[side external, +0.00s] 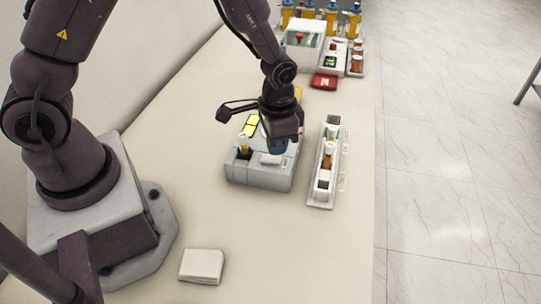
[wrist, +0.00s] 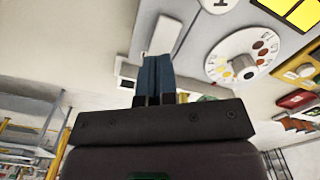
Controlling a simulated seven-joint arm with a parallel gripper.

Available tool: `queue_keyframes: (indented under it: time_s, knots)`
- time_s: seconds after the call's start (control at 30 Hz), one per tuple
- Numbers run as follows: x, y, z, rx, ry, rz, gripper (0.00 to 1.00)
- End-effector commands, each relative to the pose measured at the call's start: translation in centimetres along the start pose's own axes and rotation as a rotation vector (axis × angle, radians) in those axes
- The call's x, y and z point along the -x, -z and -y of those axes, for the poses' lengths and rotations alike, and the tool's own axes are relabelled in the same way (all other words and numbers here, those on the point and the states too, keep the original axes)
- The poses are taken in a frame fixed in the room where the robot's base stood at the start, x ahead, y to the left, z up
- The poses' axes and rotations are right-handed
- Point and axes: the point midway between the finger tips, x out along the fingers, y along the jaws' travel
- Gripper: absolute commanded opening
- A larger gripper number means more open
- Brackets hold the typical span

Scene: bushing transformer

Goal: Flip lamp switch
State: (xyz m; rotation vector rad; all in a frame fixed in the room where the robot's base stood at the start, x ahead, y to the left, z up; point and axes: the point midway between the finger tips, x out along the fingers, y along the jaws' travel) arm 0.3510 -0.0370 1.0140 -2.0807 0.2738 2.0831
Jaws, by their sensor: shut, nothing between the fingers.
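A grey-white instrument box (side external: 258,177) stands on the table below my gripper. In the side view my gripper (side external: 278,148) is low over the box's right part, its blue fingers pointing down. In the wrist view my gripper's blue fingers (wrist: 157,60) are pressed together with nothing between them. Their tips are close to a raised white block (wrist: 167,36) on the panel; I cannot tell if they touch. To its right is a round dial (wrist: 246,53) with coloured dots, and yellow squares (wrist: 294,9) lie beyond. I cannot tell for certain which part is the lamp switch.
A narrow white tray (side external: 322,194) with small parts stands right of the box. A small white block (side external: 201,266) lies at the front. A red item (side external: 324,81) and more equipment (side external: 303,47) stand at the back. The table between box and front block is clear.

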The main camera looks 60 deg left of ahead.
Motion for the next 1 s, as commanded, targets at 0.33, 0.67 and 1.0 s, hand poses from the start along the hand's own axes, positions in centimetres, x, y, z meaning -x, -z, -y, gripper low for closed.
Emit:
queue_keyframes:
  time_s: [0.33,0.67,1.0]
  knots:
    - [-0.5,0.0,0.0,0.0,0.0,-0.001,0.0]
    - [-1.0,0.0,0.0,0.0,0.0,0.0,0.0]
    - [-1.5,0.0,0.0,0.0,0.0,-0.001,0.0]
